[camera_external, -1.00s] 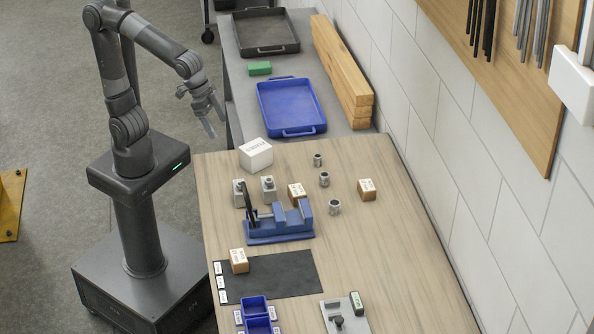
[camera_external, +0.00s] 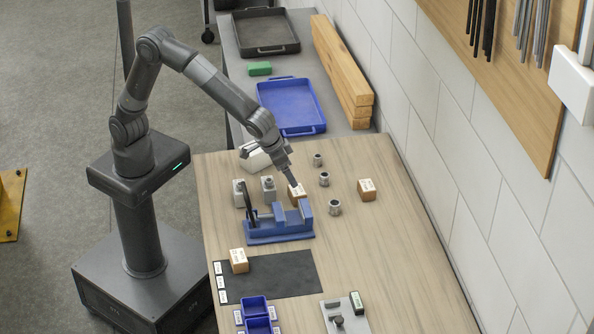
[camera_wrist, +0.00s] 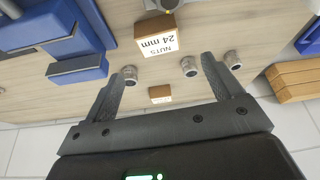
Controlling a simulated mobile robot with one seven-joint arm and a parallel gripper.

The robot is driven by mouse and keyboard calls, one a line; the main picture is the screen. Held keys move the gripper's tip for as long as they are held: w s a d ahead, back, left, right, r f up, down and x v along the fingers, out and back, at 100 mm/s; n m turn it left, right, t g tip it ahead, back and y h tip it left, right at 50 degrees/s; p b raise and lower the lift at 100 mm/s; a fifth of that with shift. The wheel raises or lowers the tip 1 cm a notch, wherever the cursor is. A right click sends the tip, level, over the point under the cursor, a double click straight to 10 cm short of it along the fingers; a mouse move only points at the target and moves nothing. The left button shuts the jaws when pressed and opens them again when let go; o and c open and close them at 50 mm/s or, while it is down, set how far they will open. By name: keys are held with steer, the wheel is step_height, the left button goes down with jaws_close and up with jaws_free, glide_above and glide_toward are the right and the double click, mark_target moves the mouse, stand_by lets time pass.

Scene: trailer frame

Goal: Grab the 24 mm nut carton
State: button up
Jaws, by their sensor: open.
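The 24 mm nut carton (camera_wrist: 155,36) is a small brown box with a white top reading "NUTS 24 mm". In the external view the carton (camera_external: 298,197) stands on the wooden table beside the blue vise, partly covered by my gripper. My gripper (camera_external: 291,178) is above it, pointing down. In the wrist view my gripper (camera_wrist: 163,66) is open, its two fingers wide apart and nothing between them. The carton lies ahead of the fingertips, apart from them.
The blue vise (camera_external: 280,228) stands close by the carton. Metal sockets (camera_external: 335,207) stand to its right, with another carton (camera_external: 367,190) beyond. A third carton (camera_external: 239,262) is on the dark mat. A white box (camera_external: 252,158) and grey blocks (camera_external: 268,190) are near.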

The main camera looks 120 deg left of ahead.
mark_target(297, 189)
steer(key=x, duration=0.9)
steer(key=shift+d+f, duration=0.15)
steer(key=shift+f, duration=0.15)
steer(key=c, duration=1.2)
